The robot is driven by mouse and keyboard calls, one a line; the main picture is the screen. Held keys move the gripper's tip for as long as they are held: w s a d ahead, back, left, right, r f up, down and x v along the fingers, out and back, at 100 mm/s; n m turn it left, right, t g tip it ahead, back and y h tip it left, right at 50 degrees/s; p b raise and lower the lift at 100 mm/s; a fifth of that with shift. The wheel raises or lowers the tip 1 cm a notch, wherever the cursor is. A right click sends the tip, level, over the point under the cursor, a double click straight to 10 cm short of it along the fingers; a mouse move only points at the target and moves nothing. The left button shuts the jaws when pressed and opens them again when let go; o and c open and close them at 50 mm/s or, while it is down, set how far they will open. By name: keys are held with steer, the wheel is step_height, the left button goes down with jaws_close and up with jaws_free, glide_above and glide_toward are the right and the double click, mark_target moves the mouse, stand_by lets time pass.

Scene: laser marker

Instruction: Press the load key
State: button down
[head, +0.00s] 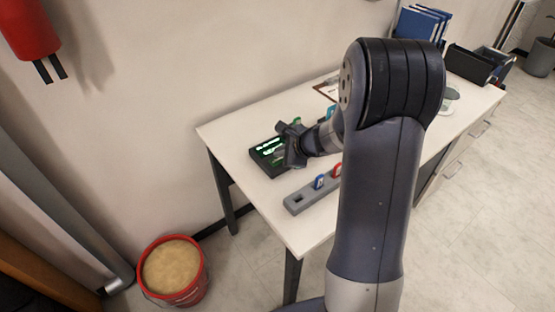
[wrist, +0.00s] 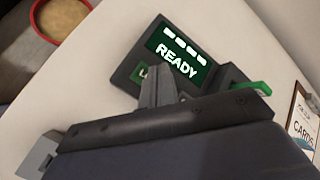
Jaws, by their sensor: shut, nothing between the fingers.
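The laser marker's dark control panel (head: 262,153) lies on the white table, partly hidden by my gripper. In the wrist view its screen (wrist: 176,50) glows green and reads "READY" under a row of dashes. A green key (wrist: 142,74) below the screen shows a letter like "L"; the rest of it is hidden behind my fingers. My gripper (wrist: 160,82) is shut and empty, its tips right by that key. I cannot tell whether they touch it. In the head view my gripper (head: 284,156) is over the panel's right side.
A grey rack (head: 300,200) with a blue and a red item stands at the table's front. A green handle (wrist: 252,88) is right of the panel, near a "CARDS" clipboard (wrist: 303,122). A red bucket of sand (head: 172,270) is on the floor.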

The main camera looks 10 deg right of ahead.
mark_target(281, 162)
steer(key=shift+f, duration=0.15)
stand_by(0.7)
steer(key=shift+f+b, duration=0.3)
steer(key=shift+b, duration=0.25)
steer(key=shift+f+b, duration=0.4)
steer(key=shift+b, duration=0.05)
stand_by(0.4)
steer(key=shift+r, duration=0.15)
steer(key=shift+r+p, duration=0.65)
steer(key=shift+r, duration=0.05)
steer(key=shift+r, duration=0.1)
step_height(281, 162, up, 5)
steer(key=p, duration=0.4)
stand_by(0.8)
